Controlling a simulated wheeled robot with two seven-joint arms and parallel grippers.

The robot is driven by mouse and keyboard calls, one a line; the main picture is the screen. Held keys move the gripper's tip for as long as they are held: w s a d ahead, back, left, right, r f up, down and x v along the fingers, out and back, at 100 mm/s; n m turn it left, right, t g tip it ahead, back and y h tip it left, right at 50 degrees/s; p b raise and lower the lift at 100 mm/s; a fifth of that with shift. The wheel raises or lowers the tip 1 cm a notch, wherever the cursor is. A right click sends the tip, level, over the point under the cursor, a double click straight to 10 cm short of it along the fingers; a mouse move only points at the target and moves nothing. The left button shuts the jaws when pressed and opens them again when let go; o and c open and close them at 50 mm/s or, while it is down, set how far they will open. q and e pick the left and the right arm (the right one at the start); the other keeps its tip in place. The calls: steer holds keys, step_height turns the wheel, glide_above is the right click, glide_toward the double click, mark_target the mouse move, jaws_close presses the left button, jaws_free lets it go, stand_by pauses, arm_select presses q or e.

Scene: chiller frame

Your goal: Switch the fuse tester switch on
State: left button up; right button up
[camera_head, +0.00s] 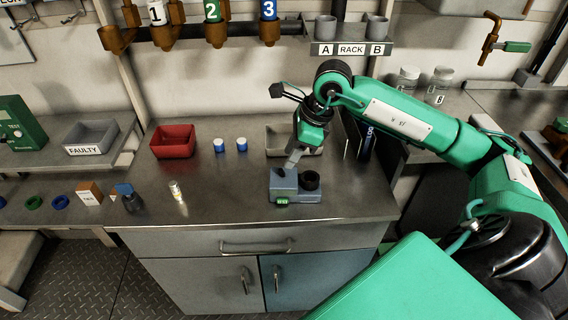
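A small grey-blue box (297,196), which looks like the fuse tester, stands on the steel counter near its front edge. It has a black round socket or knob (309,180) on its top right and a small green label or display on its front left. My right gripper (288,168) reaches down from above to the left part of the box's top, at or just above a small dark part there. That dark part may be the switch, but the gripper partly hides it. The fingers look close together, too small to tell whether shut. My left gripper is out of view.
A grey bin (277,141) stands behind the box, partly hidden by my arm. A tray marked FAULTY (92,138) is farther left.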

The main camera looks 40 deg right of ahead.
mark_target(282, 169)
steer(key=shift+x, duration=2.4)
jaws_close()
